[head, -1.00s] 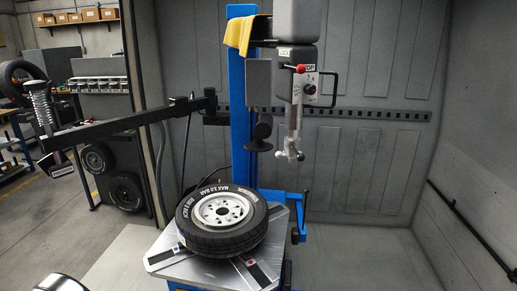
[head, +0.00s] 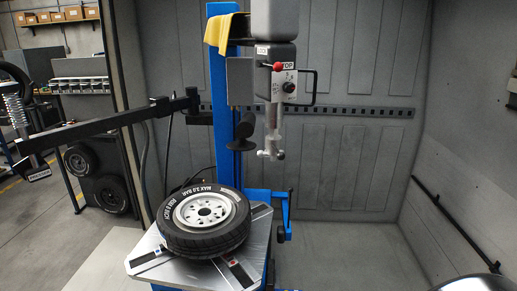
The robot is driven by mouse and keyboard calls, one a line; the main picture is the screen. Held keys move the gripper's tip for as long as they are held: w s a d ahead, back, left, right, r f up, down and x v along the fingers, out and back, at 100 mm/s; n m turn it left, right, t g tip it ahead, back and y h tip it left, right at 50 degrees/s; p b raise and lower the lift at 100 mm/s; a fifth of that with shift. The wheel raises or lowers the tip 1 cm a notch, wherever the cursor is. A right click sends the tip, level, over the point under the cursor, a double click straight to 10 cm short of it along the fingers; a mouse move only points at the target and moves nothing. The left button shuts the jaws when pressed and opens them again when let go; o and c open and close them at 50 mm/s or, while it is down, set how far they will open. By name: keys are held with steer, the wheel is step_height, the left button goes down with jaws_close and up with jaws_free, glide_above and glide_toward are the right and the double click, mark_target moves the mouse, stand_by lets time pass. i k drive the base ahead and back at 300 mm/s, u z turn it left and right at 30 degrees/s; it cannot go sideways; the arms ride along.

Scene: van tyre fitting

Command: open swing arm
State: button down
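The tyre changer's blue column (head: 218,130) stands at centre. A long black arm (head: 100,124) reaches left from it, with a spring (head: 15,109) at its outer end. On the column's right, a grey head unit (head: 275,80) carries a red knob (head: 277,66), a black side handle (head: 313,88) and a grey tool head (head: 270,150). The tool head hangs above and right of the tyre. I cannot tell which arm is meant by the swing arm. A tyre on a white rim (head: 205,215) lies flat on the turntable (head: 150,260). My gripper is not in view.
A yellow cloth (head: 222,30) hangs at the column's top. A blue lever post (head: 286,215) stands right of the tyre. Tyres (head: 110,193) are racked at left. A black rail (head: 450,220) runs along the right wall. The floor right of the machine is clear.

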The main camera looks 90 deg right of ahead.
mark_target(270, 27)
steer(key=u, duration=0.15)
steer(key=k, duration=0.45)
steer(key=z, duration=1.2)
steer(key=i, duration=0.5)
